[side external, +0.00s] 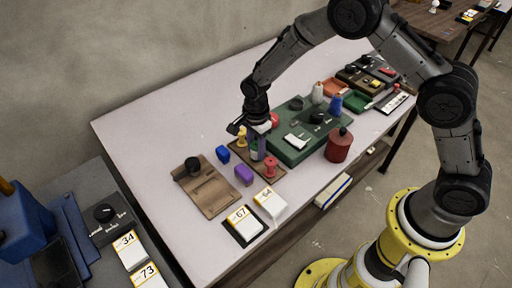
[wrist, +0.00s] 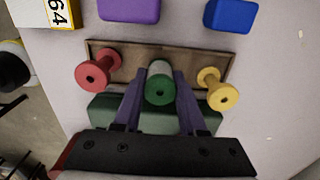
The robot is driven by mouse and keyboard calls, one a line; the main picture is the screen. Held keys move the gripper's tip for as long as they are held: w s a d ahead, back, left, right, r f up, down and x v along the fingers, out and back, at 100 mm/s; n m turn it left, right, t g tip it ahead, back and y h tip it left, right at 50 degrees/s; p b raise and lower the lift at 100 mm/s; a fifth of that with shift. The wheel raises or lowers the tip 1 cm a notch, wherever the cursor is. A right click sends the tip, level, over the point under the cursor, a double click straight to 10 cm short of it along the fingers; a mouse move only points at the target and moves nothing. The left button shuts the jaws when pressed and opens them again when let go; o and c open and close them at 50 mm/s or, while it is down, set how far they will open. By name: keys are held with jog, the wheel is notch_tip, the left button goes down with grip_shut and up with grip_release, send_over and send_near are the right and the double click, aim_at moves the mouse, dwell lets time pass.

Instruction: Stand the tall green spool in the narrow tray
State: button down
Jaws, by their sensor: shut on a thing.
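My gripper (side external: 258,134) is shut on the green spool (wrist: 160,88), with one finger on each side of it. In the side view the spool is mostly covered by the fingers and looks upright. The narrow tray (wrist: 125,49) is a shallow brown tray; the green spool is over its middle, between the red spool (wrist: 97,68) and the yellow spool (wrist: 217,90). The red spool (side external: 270,167) and yellow spool (side external: 242,136) stand near its two ends. I cannot tell whether the green spool's base touches the tray floor.
A purple block (side external: 243,174) and a blue block (side external: 222,153) lie just left of the tray. A green case (side external: 290,155) stands close on the right, with a dark red canister (side external: 339,146) beyond. A brown board (side external: 207,190) lies farther left. The table's back left is clear.

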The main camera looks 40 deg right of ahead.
jog(key=shift+f, duration=0.15)
jog(key=shift+c, duration=2.3)
grip_release()
